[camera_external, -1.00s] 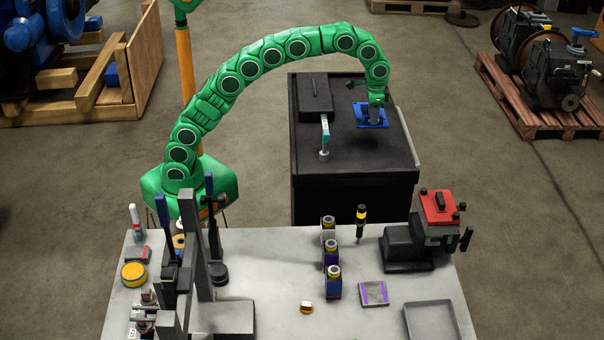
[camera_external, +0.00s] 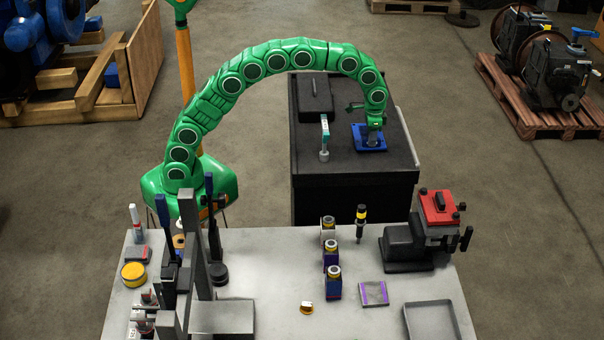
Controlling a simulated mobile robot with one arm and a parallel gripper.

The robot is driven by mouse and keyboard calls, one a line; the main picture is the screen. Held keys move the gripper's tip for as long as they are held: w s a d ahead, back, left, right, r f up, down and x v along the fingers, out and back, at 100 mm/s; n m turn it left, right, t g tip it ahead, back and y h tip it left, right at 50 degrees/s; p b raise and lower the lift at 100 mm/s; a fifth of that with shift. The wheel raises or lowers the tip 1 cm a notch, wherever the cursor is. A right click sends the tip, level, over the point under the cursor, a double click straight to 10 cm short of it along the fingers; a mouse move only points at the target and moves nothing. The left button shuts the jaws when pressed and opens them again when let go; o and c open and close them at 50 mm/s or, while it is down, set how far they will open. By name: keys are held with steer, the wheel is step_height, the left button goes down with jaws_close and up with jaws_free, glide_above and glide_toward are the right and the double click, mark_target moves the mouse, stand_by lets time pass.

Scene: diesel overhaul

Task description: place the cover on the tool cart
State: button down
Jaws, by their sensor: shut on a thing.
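The cover is a blue, flat, squarish piece (camera_external: 378,145) at the black tool cart's right half. The tool cart (camera_external: 345,188) stands behind the workbench, with a dark flat top. My gripper (camera_external: 374,134) points down from the green arm and is shut on the cover's raised middle part. The cover is at or very close to the cart top; I cannot tell whether it touches. The fingertips are small and partly hidden.
The grey workbench (camera_external: 280,260) in front holds a red-topped vise (camera_external: 438,207) and several small parts. The cart's front right top is clear.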

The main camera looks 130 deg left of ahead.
steer(key=shift+f, duration=0.2)
steer(key=shift+f, duration=0.1)
steer(key=c, duration=1)
jaws_free()
step_height(320, 180, up, 10)
steer(key=shift+f, duration=0.1)
step_height(320, 180, up, 2)
steer(key=shift+r, duration=0.2)
